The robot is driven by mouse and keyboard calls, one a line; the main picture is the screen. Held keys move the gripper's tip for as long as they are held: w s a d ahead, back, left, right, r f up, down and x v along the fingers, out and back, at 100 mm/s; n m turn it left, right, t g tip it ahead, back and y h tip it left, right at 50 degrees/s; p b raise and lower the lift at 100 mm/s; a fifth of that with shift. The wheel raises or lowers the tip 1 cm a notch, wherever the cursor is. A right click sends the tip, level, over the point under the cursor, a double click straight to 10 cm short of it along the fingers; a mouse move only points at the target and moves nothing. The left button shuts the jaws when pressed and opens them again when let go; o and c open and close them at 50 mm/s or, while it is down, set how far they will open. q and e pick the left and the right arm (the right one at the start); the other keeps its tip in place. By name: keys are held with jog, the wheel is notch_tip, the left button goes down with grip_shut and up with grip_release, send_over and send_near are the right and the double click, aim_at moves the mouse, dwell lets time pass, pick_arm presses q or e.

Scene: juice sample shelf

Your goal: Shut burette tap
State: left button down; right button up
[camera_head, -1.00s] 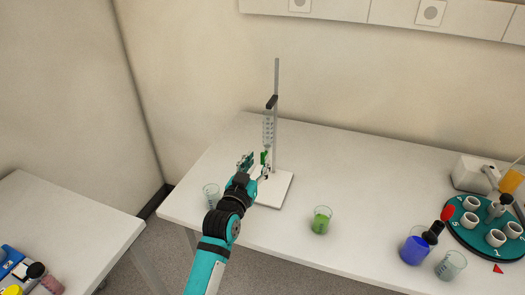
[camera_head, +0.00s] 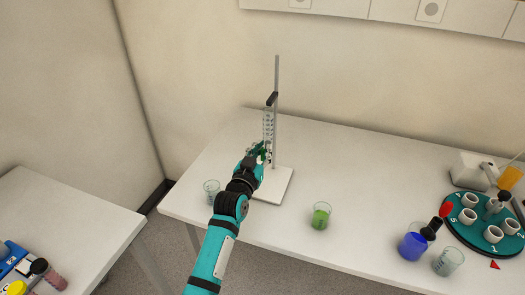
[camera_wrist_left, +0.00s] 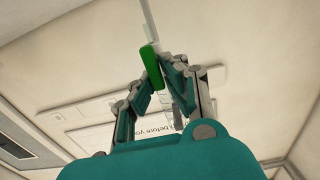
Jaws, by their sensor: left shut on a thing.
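The burette (camera_head: 268,124) is clamped upright on a stand with a white base (camera_head: 273,186). Its green tap (camera_wrist_left: 151,65) shows in the left wrist view, elongated and slightly tilted, at the fingertips. My left gripper (camera_head: 260,152) is at the tap, below the graduated tube. In the left wrist view the fingers of my left gripper (camera_wrist_left: 160,70) come close together around the tap's lower end and are shut on it. In the head view the gripper mostly hides the tap. My right gripper is not in view.
An empty beaker (camera_head: 211,192) stands left of the stand, close to my left arm. A beaker of green liquid (camera_head: 321,216) stands to the right. Further right are a blue-filled beaker (camera_head: 413,242), a clear beaker (camera_head: 448,262) and a teal carousel (camera_head: 470,233) with white cups.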

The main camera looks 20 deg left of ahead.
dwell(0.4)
pick_arm(q)
jog(key=n, duration=0.2)
jog(key=n+p, duration=0.1)
jog(key=shift+a+n, duration=0.2)
jog(key=shift+n, duration=0.2)
jog(key=shift+w+a+f+n+p, duration=0.1)
jog(key=shift+a+f+n+p, duration=0.15)
jog(key=shift+n, duration=2.1)
jog(key=shift+s+a+f+n+p, duration=0.1)
jog(key=shift+f+n+p, duration=0.15)
jog(key=shift+n, duration=2.15)
jog(key=shift+w+a+f+n+p, duration=0.15)
jog(key=shift+a+n+p, duration=0.1)
jog(key=shift+n, duration=2.1)
jog(key=c, duration=1.4)
grip_release()
jog(key=shift+o, duration=0.2)
jog(key=shift+f, duration=0.1)
